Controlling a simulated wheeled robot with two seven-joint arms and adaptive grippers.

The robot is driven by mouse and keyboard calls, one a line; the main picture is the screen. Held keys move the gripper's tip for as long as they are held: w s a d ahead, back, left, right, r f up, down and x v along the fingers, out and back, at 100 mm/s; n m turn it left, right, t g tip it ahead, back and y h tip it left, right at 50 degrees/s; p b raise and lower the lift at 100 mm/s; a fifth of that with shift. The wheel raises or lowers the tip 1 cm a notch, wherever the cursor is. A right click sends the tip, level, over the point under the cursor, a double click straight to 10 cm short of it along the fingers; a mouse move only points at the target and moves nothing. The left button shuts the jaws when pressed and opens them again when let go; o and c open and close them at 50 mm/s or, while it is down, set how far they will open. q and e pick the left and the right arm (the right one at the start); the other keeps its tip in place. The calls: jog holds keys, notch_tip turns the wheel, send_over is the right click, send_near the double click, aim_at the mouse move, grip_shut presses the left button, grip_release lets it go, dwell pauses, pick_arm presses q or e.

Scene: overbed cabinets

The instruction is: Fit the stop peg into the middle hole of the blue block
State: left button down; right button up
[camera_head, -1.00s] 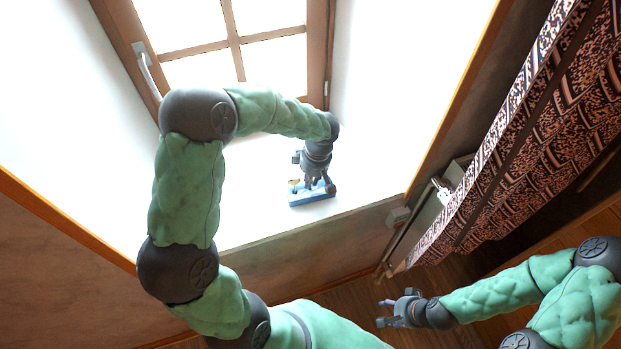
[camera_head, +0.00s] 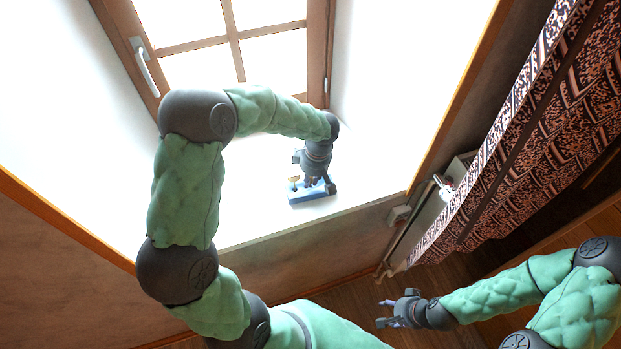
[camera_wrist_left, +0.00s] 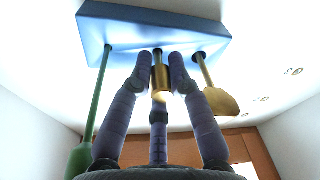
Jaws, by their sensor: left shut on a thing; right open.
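The blue block (camera_head: 312,196) lies on the white window sill. It fills the top of the left wrist view (camera_wrist_left: 150,28). My left gripper (camera_head: 316,184) points down over it. In the left wrist view its fingers (camera_wrist_left: 162,75) are shut on a brass peg (camera_wrist_left: 161,80), taken as the stop peg. The peg's thin end meets the block at the middle hole; how deep it sits, I cannot tell. A green peg (camera_wrist_left: 98,100) stands in the hole on the left and a gold, flat-headed peg (camera_wrist_left: 218,98) in the one on the right. My right gripper (camera_head: 388,313) is open and empty.
The window (camera_head: 235,45) with its handle (camera_head: 143,62) is behind the sill. A patterned curtain (camera_head: 520,140) hangs on the right. A small white object (camera_head: 443,187) shows beside it.

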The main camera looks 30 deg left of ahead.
pick_arm(q)
jog(key=shift+f, duration=0.15)
jog(key=c, duration=1.1)
grip_release()
jog(key=shift+s, duration=0.1)
notch_tip(320, 180, up, 12)
jog(key=d, duration=0.1)
jog(key=shift+d, duration=0.3)
jog(key=shift+w, duration=0.2)
